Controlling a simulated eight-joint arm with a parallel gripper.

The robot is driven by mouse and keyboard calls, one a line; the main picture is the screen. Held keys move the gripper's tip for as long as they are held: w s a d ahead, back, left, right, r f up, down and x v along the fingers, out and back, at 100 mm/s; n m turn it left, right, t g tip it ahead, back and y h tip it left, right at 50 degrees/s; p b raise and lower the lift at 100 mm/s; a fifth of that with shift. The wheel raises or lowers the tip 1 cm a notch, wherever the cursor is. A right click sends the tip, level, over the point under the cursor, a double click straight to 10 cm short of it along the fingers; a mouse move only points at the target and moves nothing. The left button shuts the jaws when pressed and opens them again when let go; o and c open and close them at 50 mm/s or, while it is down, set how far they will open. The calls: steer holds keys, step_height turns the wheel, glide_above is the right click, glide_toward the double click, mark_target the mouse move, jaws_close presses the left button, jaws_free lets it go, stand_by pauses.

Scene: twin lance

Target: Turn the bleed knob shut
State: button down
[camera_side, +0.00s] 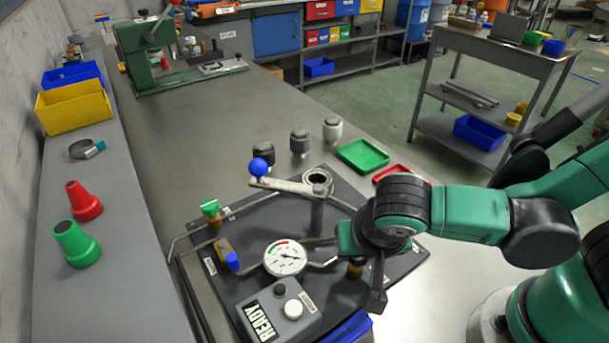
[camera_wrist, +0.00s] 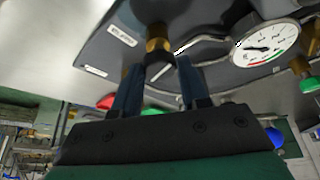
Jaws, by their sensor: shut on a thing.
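My gripper (camera_wrist: 160,66) shows in the wrist view with its two dark blue-grey fingers on either side of a small dark bleed knob (camera_wrist: 156,58), shut on it. A brass fitting (camera_wrist: 157,38) is joined to the knob. In the side view my wrist hangs over the right part of the dark panel (camera_side: 405,262), and the brass fitting (camera_side: 355,269) shows just beside it; the knob is hidden there by my gripper. A round dial gauge (camera_side: 285,257) with a white face stands left of my gripper and also shows in the wrist view (camera_wrist: 265,43).
A blue-ball lever (camera_side: 260,167) reaches over the panel from a post. A green-handled valve (camera_side: 210,208), a blue-tipped brass valve (camera_side: 228,255) and a grey READY box (camera_side: 278,308) stand close by. Green (camera_side: 363,155) and red trays lie behind.

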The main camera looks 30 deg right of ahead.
steer(key=shift+m+g+h, duration=0.3)
steer(key=shift+m+g, duration=0.1)
steer(key=shift+m, duration=0.8)
steer(key=shift+c, duration=2.3)
jaws_free()
steer(key=shift+a+r, duration=0.1)
steer(key=shift+v, duration=2.7)
steer(key=shift+w, duration=0.1)
